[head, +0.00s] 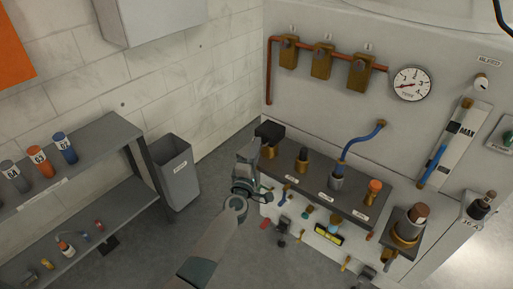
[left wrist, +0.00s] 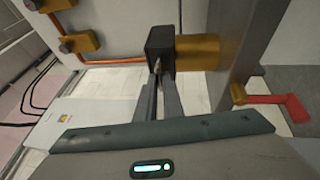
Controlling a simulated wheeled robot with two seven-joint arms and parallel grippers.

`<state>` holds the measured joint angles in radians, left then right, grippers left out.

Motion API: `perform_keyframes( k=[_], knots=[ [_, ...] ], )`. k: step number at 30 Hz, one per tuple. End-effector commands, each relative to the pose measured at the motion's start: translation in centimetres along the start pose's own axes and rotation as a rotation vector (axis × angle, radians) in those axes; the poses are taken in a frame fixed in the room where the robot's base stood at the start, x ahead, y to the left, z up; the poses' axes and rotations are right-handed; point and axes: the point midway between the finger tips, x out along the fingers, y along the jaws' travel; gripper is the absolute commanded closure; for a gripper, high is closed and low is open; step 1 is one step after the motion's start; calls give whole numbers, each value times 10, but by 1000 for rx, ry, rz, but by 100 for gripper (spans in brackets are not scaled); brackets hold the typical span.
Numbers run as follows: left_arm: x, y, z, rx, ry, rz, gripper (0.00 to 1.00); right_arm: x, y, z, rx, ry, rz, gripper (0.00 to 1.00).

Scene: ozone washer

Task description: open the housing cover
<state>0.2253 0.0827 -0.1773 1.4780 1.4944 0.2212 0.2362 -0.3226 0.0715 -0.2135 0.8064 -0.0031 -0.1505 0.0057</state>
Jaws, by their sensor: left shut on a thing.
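A black block-shaped cover (head: 270,132) sits at the left end of the machine's dark ledge, over a brass fitting (head: 268,152). I take it to be the housing cover. In the left wrist view the black cover (left wrist: 160,44) sits at the end of the brass cylinder (left wrist: 198,52), which lies sideways in that picture. My left gripper (left wrist: 159,76) has its fingers close together at the cover's lower edge, shut on it. In the head view the left gripper (head: 250,160) is just below and left of the cover, and its fingertips are hard to make out. My right gripper is not in view.
The dark ledge (head: 320,188) carries several brass fittings and a blue hose (head: 362,140). A red-handled valve (left wrist: 280,102) stands right of the brass cylinder in the left wrist view. A grey bin (head: 175,172) and a shelf (head: 85,150) stand left. Floor between is clear.

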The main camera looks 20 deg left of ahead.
Motion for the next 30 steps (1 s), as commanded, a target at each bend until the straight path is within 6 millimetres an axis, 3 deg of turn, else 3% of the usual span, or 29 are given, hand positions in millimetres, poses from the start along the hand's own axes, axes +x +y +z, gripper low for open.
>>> perform_keyframes(
  k=[10, 30],
  knots=[
    [0, -1, 0, 0, 0, -1, 100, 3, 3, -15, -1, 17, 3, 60],
    [-1, -1, 0, 0, 0, -2, 100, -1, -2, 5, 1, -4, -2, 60]
  ],
)
